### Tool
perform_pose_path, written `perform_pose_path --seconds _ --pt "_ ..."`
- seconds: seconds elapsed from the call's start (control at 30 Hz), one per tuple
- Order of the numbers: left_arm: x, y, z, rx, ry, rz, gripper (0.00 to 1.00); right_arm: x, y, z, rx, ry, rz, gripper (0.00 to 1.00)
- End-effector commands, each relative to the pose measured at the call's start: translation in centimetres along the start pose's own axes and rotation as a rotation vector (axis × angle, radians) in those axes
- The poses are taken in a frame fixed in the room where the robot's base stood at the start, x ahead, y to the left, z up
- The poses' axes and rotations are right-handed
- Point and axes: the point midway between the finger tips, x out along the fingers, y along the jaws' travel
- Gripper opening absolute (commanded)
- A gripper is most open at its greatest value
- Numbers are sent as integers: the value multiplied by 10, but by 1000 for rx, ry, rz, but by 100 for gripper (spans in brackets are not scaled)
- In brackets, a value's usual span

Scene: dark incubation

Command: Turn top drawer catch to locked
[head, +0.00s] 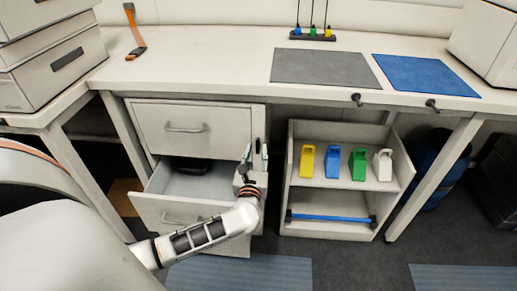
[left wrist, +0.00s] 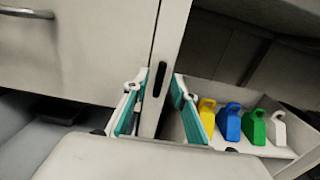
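The top drawer (head: 186,129) is shut, with a bar handle on its front. A dark, narrow upright catch (left wrist: 159,79) sits on the pale cabinet post right of this drawer. In the head view the catch (head: 258,143) is small and partly blocked, so I cannot tell its setting. My left gripper (head: 255,154) is in front of the post, just below the top drawer's level. In the left wrist view its teal-padded fingers (left wrist: 157,108) are apart, one on each side of the post's line, with nothing held. I cannot tell whether they touch the post. My right gripper is not in view.
The lower drawer (head: 158,207) is pulled out beside my left arm, with a dark item (head: 190,166) inside. A shelf unit (head: 290,178) with yellow, blue, green and white scoop-like items stands right. The bench top (head: 215,58) is above, with grey and blue mats.

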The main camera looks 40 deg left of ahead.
Motion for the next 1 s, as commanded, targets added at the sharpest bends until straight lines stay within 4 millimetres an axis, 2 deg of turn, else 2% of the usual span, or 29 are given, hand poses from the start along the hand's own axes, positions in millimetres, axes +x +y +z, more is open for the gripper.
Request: perform_pose_path --seconds 0.2,0.47,0.6,1.0 --pt "17 0 0 2 0 -1 26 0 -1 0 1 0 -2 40" --pt "19 0 0 2 -1 -2 26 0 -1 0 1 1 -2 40" --pt "18 0 0 2 -1 -1 0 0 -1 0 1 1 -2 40" --pt "18 -1 2 33 -1 -1 0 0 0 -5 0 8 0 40"
